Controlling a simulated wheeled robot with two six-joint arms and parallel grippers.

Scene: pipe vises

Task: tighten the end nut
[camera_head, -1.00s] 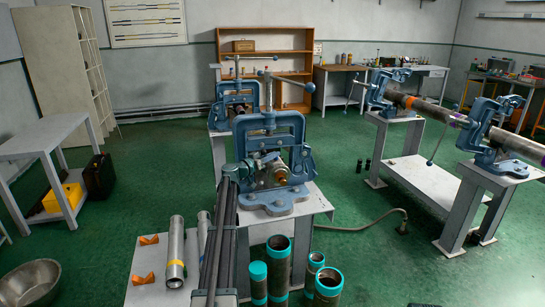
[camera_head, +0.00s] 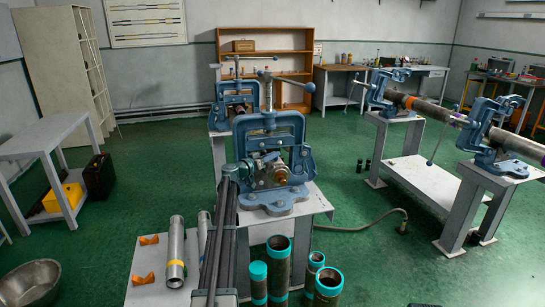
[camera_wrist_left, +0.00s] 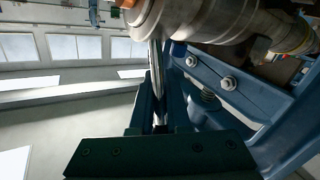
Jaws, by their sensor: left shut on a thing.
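The near blue pipe vise (camera_head: 297,140) stands on a white stand. It holds a short fitting with a round, brass-coloured end (camera_head: 281,175), which looks like the end nut; its fit cannot be judged. My left gripper (camera_head: 240,171) is at the left side of this vise, close to the fitting. In the left wrist view, its dark fingers (camera_wrist_left: 157,112) are shut on a thin shiny metal rod (camera_wrist_left: 155,62), whose far end runs up to a round metal body (camera_wrist_left: 200,18). The rod's other end is hidden between the fingers. My right gripper is not in view.
Several teal-ended pipes (camera_head: 278,272) stand in front of the vise stand. A second vise (camera_head: 236,100) is behind. A long pipe (camera_head: 428,108) lies across two vises at the right. Green floor between is mostly free.

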